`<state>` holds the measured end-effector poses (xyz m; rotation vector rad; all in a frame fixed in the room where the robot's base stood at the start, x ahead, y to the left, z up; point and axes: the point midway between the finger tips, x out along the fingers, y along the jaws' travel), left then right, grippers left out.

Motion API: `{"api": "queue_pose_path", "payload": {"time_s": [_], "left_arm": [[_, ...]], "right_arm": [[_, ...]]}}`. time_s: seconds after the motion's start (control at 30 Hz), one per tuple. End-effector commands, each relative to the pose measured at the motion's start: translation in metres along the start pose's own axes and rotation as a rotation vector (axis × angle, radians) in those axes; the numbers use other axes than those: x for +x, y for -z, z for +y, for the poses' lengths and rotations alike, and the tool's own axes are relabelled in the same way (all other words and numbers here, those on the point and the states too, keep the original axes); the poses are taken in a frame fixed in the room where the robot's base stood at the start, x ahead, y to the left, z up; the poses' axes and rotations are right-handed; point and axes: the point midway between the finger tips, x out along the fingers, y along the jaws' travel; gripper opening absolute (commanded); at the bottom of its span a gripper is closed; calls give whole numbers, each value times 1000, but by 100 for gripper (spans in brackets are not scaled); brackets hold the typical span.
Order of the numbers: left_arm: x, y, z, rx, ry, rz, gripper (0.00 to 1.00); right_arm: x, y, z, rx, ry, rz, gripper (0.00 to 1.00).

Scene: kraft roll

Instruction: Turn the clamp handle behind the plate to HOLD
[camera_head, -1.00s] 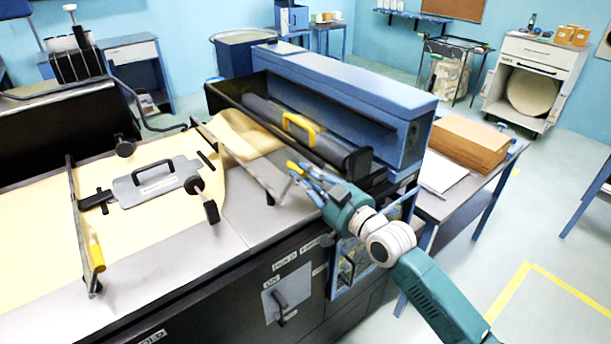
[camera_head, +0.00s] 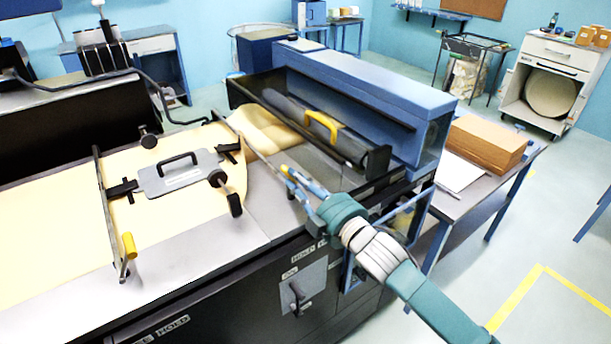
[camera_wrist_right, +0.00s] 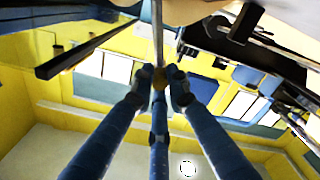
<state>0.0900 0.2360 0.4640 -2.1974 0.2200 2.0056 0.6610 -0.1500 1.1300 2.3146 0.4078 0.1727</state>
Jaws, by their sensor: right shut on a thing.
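The grey plate (camera_head: 163,180) with a dark handle lies on the cream paper on the machine top. The clamp handle (camera_head: 262,160) is a thin metal bar running along the right side of the plate, with a yellow grip at its near end. My right gripper (camera_head: 290,174) is shut on that near end. The right wrist view shows the metal rod (camera_wrist_right: 158,35) running up from between my fingertips (camera_wrist_right: 160,78). The fingers partly hide the grip. A HOLD label (camera_head: 303,257) is on the machine front below. My left gripper is not in view.
A second bar with a yellow grip (camera_head: 128,245) stands left of the plate. A switch panel (camera_head: 304,287) is on the machine front. A side table with a brown stack (camera_head: 485,143) stands to the right.

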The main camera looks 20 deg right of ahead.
Motion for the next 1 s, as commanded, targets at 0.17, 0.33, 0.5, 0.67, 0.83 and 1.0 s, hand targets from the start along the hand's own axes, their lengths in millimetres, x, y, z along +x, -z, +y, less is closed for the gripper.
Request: {"api": "queue_pose_path", "payload": {"time_s": [0.17,0.33,0.5,0.67,0.83,1.0], "left_arm": [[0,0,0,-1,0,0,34],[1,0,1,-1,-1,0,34],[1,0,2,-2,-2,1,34],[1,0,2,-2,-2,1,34],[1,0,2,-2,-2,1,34],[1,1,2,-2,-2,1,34]], "right_arm": [[0,5,-9,-100,0,2,0],[0,6,-14,-162,0,1,0],[0,7,-16,-191,0,1,0],[0,7,-17,-200,0,1,0],[0,7,-18,-200,1,0,0],[0,6,-18,-199,2,0,23]]}}
